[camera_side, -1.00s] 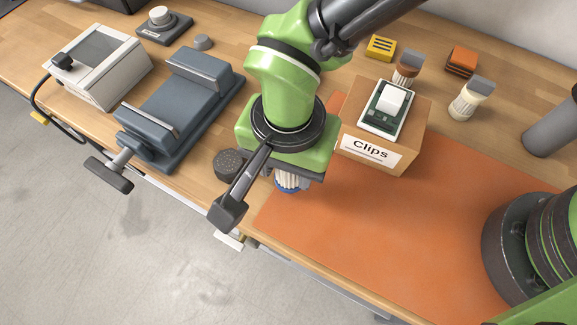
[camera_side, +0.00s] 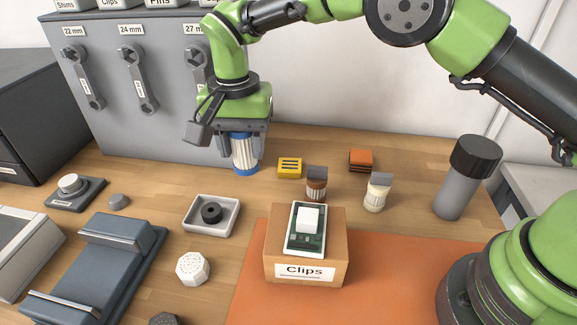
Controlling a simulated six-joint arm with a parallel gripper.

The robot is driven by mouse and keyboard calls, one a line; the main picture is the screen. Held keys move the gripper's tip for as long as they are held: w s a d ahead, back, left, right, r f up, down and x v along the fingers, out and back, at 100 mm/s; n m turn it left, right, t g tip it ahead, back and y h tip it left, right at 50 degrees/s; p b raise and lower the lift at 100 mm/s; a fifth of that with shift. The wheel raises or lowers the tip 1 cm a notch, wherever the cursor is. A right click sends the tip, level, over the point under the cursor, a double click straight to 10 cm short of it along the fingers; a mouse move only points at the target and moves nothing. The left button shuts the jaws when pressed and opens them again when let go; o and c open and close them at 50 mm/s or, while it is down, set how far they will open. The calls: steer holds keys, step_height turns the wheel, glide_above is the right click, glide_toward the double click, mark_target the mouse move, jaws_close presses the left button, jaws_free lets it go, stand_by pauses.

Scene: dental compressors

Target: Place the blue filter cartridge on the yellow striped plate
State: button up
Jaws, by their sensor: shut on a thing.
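The blue filter cartridge (camera_side: 245,154) has a white ribbed body between blue ends and hangs upright below my gripper (camera_side: 243,133). My gripper is shut on its top, and the upper end is partly hidden by the jaws. The yellow striped plate (camera_side: 290,167), a small yellow block with dark stripes, lies on the bench just right of the cartridge. The cartridge is beside the plate in the picture, not over it. I cannot tell how high its lower end is above the bench.
A cardboard Clips box (camera_side: 306,258) with a green-and-white device on top stands in front. Brown-bodied (camera_side: 316,188) and cream-bodied (camera_side: 376,196) pieces and an orange block (camera_side: 361,160) are right of the plate. A white tray (camera_side: 230,219) is in front; a tool panel (camera_side: 130,125) stands behind.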

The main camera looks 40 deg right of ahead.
steer(key=w+d, duration=0.3)
steer(key=d, duration=0.3)
steer(key=w+d, duration=0.3)
steer(key=d, duration=0.4)
glide_toward(290, 167)
steer(key=shift+m, duration=0.4)
steer(key=shift+d+f, duration=0.1)
steer(key=shift+f, duration=1.95)
steer(key=shift+f, duration=0.15)
steer(key=o, duration=1)
steer(key=shift+c, duration=0.2)
